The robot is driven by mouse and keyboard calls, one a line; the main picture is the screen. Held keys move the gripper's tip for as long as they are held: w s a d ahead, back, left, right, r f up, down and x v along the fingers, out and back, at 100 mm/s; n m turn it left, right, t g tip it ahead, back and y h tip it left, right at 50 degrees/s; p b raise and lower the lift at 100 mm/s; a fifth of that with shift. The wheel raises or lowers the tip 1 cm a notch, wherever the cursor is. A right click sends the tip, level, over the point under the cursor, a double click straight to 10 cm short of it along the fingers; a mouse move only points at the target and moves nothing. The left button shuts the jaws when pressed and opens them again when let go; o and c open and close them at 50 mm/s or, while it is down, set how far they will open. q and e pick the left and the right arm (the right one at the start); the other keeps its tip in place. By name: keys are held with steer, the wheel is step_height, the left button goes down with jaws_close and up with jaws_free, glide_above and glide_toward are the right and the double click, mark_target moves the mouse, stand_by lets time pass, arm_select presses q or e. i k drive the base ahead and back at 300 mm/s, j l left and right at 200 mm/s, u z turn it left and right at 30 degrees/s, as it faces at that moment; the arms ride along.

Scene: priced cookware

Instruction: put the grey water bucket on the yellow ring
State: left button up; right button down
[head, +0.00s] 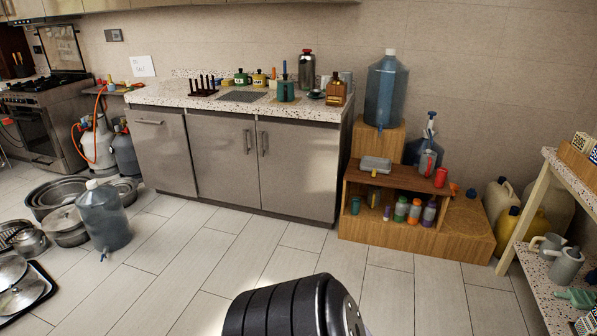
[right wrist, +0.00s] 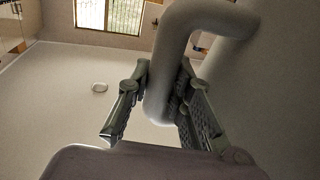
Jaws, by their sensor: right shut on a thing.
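In the right wrist view my right gripper (right wrist: 165,88) is shut on a thick, curved pale grey handle (right wrist: 195,18). The handle joins a large pale grey body (right wrist: 285,95) at the right of that view, which looks like the grey water bucket. Most of the body is out of frame, so I cannot tell how it is tilted. The head view does not show this gripper or the held thing. I cannot make out a yellow ring in either view. My left gripper is not in view.
A speckled counter (head: 170,95) with kettles stands at the back. A stepped wooden stand (head: 465,228) holds a blue water jug (head: 386,92). Another jug (head: 104,218) and pots (head: 66,222) stand on the left floor. A shelf (head: 538,266) is at right. The middle floor is clear.

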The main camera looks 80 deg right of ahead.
mark_target(470, 223)
steer(key=l+z, duration=0.1)
steer(key=z, duration=0.3)
steer(key=l+z, duration=0.1)
steer(key=z, duration=0.3)
steer(key=l+z, duration=0.15)
steer(key=z, duration=0.3)
steer(key=l+z, duration=0.1)
steer(key=z, duration=0.3)
steer(key=l+z, duration=0.15)
steer(key=z, duration=0.25)
steer(key=i+l+z, duration=0.25)
steer(key=l+z, duration=0.2)
steer(key=i+l+z, duration=0.3)
steer(key=z, duration=0.15)
steer(key=i+l+z, duration=0.3)
steer(key=z, duration=0.15)
steer(key=i+z, duration=0.5)
